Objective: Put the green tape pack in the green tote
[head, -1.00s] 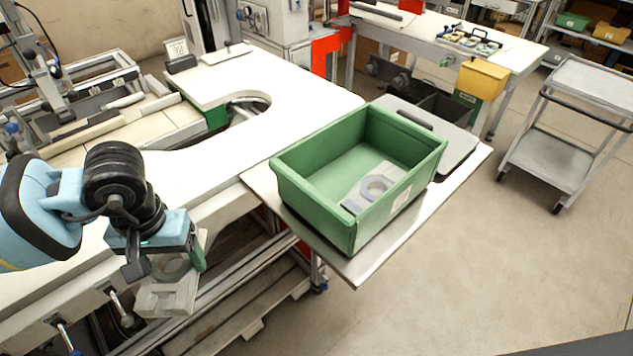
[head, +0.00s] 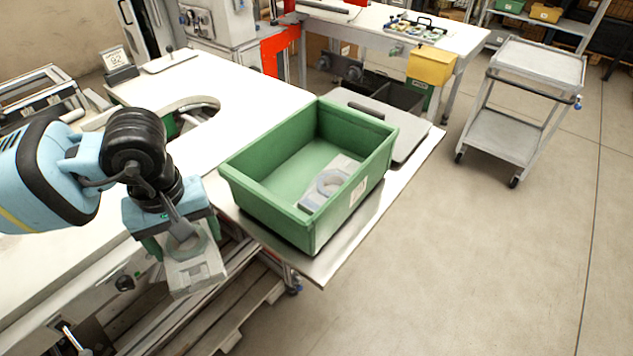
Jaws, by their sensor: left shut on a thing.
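The green tote (head: 268,208) stands open on a metal shelf at the right end of the white bench. My left gripper (head: 180,236) is shut on the green tape pack (head: 196,272), a pale tray-like pack with a dull green ring. It holds the pack in the air, tilted, left of the tote and outside its wall. The gripper partly hides the pack's upper end. Another pale pack with a grey-blue ring (head: 330,183) lies inside the tote, near its right wall. My right gripper is not in view.
The white bench (head: 240,92) with a rounded cut-out lies behind my left arm. A grey lidded case (head: 412,137) is behind the tote on the shelf. A yellow bin (head: 431,66) hangs on the back table. A grey cart (head: 515,135) stands at right on open floor.

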